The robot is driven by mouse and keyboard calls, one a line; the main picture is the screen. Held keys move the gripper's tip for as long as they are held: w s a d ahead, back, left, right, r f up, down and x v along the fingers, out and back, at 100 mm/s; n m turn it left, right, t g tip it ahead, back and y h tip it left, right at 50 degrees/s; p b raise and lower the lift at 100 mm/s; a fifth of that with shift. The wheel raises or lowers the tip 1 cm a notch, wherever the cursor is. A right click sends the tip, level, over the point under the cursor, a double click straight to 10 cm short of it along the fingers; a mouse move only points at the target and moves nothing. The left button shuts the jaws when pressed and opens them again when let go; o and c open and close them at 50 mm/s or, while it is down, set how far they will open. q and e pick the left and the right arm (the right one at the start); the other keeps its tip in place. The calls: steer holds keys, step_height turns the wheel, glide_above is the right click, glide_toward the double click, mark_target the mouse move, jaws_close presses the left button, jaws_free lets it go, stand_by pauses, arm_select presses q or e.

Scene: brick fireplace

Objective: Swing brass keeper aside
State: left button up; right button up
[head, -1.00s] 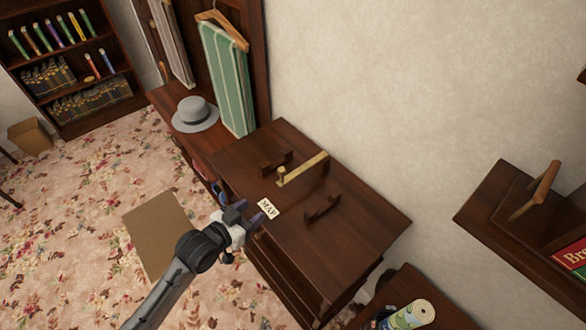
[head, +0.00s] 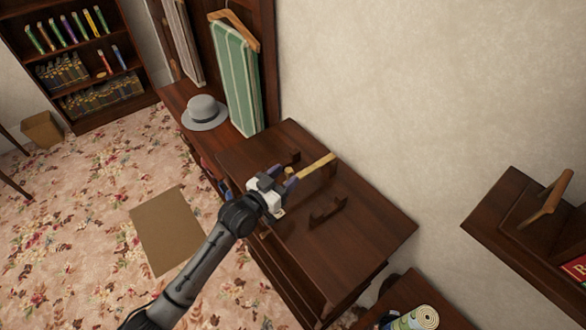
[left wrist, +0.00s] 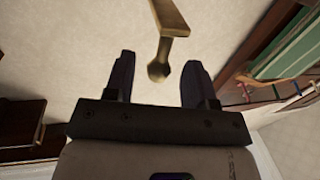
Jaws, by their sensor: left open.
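The brass keeper (head: 318,166) is a flat bar with an upright knob at its near end, on top of a dark wooden cabinet (head: 365,225). It lies across the top, beside a small dark wooden bracket. My left gripper (head: 284,178) is open and over the cabinet top, its fingers at the knob end. In the left wrist view the keeper (left wrist: 170,20) points down and its knob shows between the two fingertips (left wrist: 157,75), with a gap on each side. The gripper hides part of the cabinet top, including the MAP label. My right gripper is not in view.
A grey hat (head: 204,112) and a hanging green striped cloth (head: 237,80) are behind left. A wall shelf (head: 500,220) is at right.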

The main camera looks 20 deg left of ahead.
arm_select(q)
steer(key=shift+x, duration=1.8)
jaws_close()
